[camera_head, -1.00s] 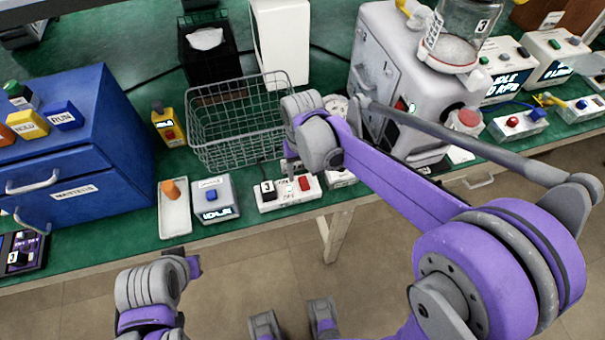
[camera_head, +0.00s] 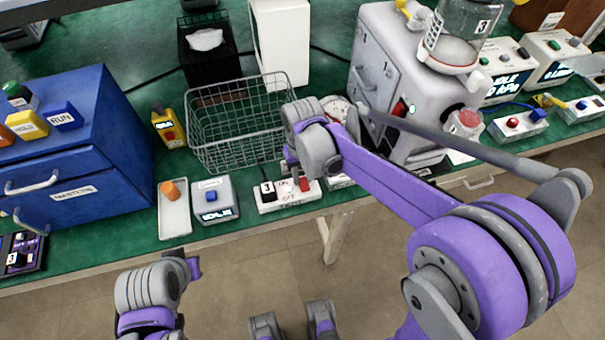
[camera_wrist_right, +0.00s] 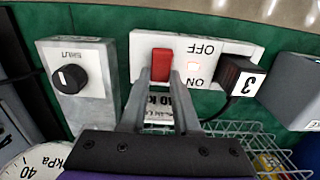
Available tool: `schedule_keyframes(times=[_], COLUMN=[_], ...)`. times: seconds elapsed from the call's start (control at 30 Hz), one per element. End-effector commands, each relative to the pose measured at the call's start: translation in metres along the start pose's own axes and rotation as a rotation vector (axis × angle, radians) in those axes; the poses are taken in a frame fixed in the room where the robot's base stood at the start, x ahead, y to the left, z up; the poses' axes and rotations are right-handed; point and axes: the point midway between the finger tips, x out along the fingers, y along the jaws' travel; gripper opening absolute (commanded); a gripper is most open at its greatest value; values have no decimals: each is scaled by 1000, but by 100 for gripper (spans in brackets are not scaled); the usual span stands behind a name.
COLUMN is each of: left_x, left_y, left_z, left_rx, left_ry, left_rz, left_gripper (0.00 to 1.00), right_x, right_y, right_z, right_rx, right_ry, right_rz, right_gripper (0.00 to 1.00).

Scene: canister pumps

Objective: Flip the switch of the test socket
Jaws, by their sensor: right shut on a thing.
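The test socket is a white strip (camera_head: 288,201) at the table's front edge. It carries a red rocker switch (camera_wrist_right: 162,64), ON and OFF lettering, a small lit lamp (camera_wrist_right: 194,66) and a black plug marked 3 (camera_wrist_right: 238,76). In the head view the switch (camera_head: 305,185) shows beside my right gripper (camera_head: 297,180). In the wrist view my right gripper (camera_wrist_right: 161,82) has its two fingertips close together at the switch's near end, shut on it. My left arm is at the bottom left; its fingers cannot be made out.
A wire basket (camera_head: 242,148) stands just behind the socket. A grey box with a knob (camera_wrist_right: 78,80) is beside it. A grey display box (camera_head: 214,198) and a white tray (camera_head: 174,215) stand to the left, the pump (camera_head: 398,80) to the right.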

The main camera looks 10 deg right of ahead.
Motion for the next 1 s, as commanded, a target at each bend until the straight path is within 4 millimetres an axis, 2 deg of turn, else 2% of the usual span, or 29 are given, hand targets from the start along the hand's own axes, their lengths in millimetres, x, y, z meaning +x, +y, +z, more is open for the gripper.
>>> schedule_keyframes(times=[0.43, 0.77, 0.8, 0.93, 1.0], left_x=[-2, -2, -2, -2, -2], left_y=[0, 0, 0, 0, 0], left_z=[-1, -1, -1, -1, -1], left_rx=[0, 0, 0, 0, 0], left_ry=[1, 1, 1, 1, 1], left_rz=[0, 0, 0, 0, 0], left_gripper=[0, 0, 0, 0, 0], right_x=[-2, -3, -3, -3, -3], right_y=[0, 0, 0, 0, 0], right_z=[9, 9, 9, 9, 9], right_rx=[-1, 0, 0, 0, 0], right_ry=[276, 296, 295, 295, 295], right_rz=[0, 0, 0, 0, 0], right_gripper=[0, 0, 35, 59, 60])
